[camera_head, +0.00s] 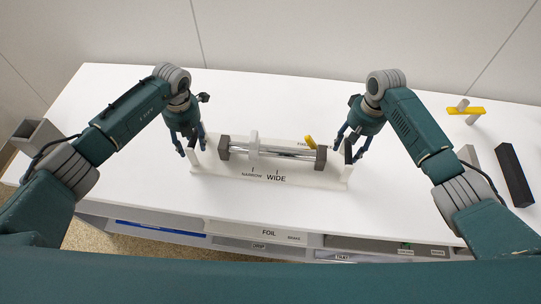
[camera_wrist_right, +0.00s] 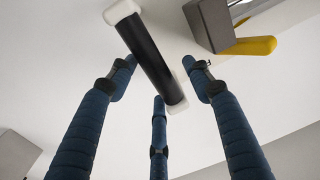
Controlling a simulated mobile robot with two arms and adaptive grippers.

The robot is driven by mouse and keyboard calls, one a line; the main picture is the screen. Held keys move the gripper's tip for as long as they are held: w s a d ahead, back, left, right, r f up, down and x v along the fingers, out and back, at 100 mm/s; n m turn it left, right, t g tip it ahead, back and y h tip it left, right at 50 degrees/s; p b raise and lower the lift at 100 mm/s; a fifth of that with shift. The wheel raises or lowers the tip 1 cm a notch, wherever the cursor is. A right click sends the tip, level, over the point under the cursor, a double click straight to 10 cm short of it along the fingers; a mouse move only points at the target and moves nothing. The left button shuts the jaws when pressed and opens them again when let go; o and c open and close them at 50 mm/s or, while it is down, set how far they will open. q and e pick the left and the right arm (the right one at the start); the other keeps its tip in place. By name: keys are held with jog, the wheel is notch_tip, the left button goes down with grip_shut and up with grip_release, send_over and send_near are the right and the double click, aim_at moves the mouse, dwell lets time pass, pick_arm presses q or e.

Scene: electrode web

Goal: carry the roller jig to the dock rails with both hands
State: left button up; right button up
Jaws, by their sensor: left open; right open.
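The roller jig (camera_head: 315,180) lies on the white table, a pale base plate marked NARROW and WIDE with metal rods between two dark grey end blocks. A white collar (camera_head: 254,144) sits on the rods. My left gripper (camera_head: 193,148) is open at the jig's left end, beside its upright there. My right gripper (camera_head: 347,150) is open at the right end, by a black handle. In the right wrist view that black handle (camera_wrist_right: 150,58), with white end caps, lies between my spread fingers, not clamped. I cannot tell which things are the dock rails.
A long black block (camera_head: 515,175) and a grey block (camera_head: 468,156) stand at the table's right. A yellow piece with a grey peg (camera_head: 465,110) lies behind them. A grey bin (camera_head: 36,135) is at the far left. Labelled shelves (camera_head: 270,232) run below the front edge.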

pick_arm(q)
jog(key=shift+r, duration=0.1)
jog(key=shift+s, duration=0.1)
jog(key=shift+c, duration=0.8)
pick_arm(e)
jog(key=shift+s, duration=0.1)
jog(key=shift+c, duration=0.8)
pick_arm(q)
jog(key=c, duration=0.8)
pick_arm(e)
jog(key=c, duration=0.8)
pick_arm(q)
grip_shut()
pick_arm(e)
jog(key=shift+a, duration=0.1)
grip_shut()
pick_arm(q)
jog(key=shift+d, duration=0.1)
pick_arm(e)
jog(key=shift+a, duration=0.1)
